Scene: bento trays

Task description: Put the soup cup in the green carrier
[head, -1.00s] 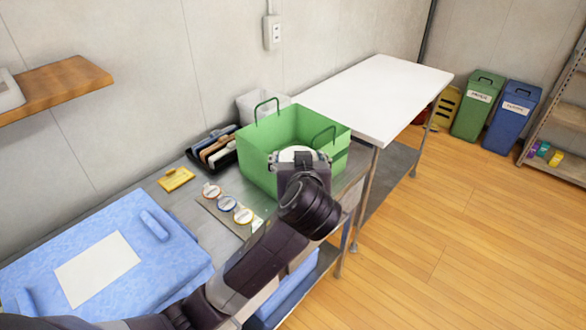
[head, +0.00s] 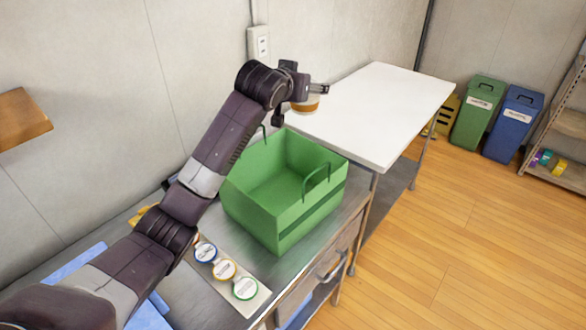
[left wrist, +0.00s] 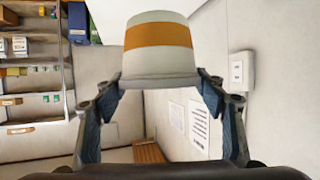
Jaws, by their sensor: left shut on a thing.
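The soup cup (head: 304,104) is white with an orange band. In the left wrist view, the soup cup (left wrist: 158,45) sits between the two fingers of my left gripper (left wrist: 160,88). The green carrier (head: 285,212) stands open on the metal counter with two thin handles. Its visible inside is empty. My right gripper is not in view.
A strip with several round labelled discs (head: 225,269) lies in front of the carrier. A white table (head: 385,105) adjoins the counter at the right, with its top clear. A wall outlet (head: 259,43) is behind my arm. Green (head: 478,115) and blue bins (head: 513,125) stand farther right.

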